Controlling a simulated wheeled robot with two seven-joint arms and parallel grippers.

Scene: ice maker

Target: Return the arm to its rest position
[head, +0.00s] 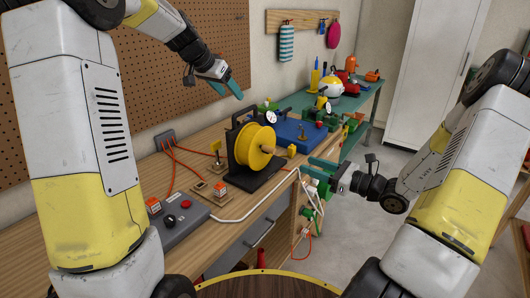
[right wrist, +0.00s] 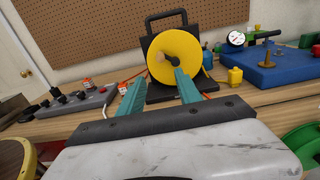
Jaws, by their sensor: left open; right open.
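My left gripper (head: 235,88) has teal fingers and hangs in the air in front of the pegboard, above the back of the bench. It is open and I see nothing in it. My right gripper (head: 313,169) is at the front edge of the bench, to the right of the yellow reel (head: 255,147). In the right wrist view its two teal fingers (right wrist: 155,92) are spread apart and empty. They point toward the yellow reel (right wrist: 176,58), which stands beyond them in a black frame.
A wooden bench (head: 240,228) carries a grey control box (head: 180,221), orange cables and a blue block (head: 299,131). A green table (head: 352,102) with several tools stands behind. A white cabinet (head: 433,75) is at the back right. The floor (head: 345,240) between bench and right arm looks clear.

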